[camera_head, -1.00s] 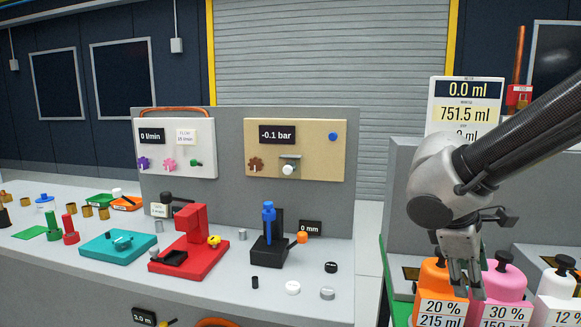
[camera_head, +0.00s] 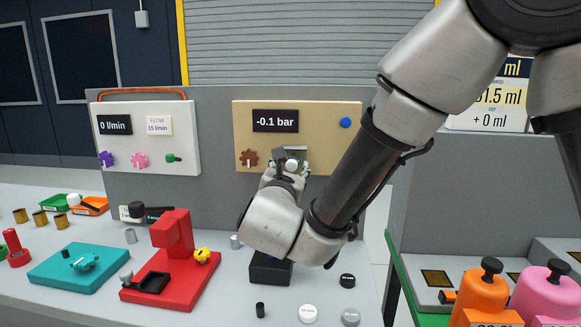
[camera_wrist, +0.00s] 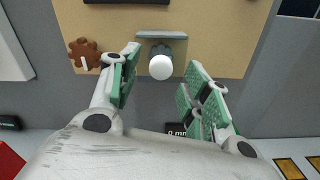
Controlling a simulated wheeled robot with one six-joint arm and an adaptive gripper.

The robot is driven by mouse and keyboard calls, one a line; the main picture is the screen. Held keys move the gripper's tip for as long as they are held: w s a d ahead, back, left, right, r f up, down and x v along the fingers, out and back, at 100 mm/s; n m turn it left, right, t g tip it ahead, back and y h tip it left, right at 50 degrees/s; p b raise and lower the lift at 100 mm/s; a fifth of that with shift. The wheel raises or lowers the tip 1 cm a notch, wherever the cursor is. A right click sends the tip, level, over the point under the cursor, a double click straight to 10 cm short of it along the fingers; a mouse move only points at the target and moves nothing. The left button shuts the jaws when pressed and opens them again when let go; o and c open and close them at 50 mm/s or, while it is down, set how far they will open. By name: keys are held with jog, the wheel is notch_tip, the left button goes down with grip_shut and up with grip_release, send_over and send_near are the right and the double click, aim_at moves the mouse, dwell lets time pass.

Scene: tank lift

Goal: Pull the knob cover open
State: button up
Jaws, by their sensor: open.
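The knob cover (camera_wrist: 162,37) is a grey-green flap with a flat top on the beige panel (camera_wrist: 215,28). A round white knob (camera_wrist: 161,68) shows at its front. In the head view the cover (camera_head: 291,155) sits below the "-0.1 bar" display, partly hidden by my gripper (camera_head: 284,176). In the wrist view my gripper (camera_wrist: 163,75) is open, with green-padded fingers to the left and right of the white knob. The knob is between the fingertips in the picture. I see no contact; the depth gap cannot be told.
A brown knob (camera_wrist: 85,54) is left of the cover, close to the left finger. A blue button (camera_head: 346,123) is at the panel's upper right.

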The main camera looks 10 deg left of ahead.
aim_at(291, 166)
jog(key=shift+w, duration=1.55)
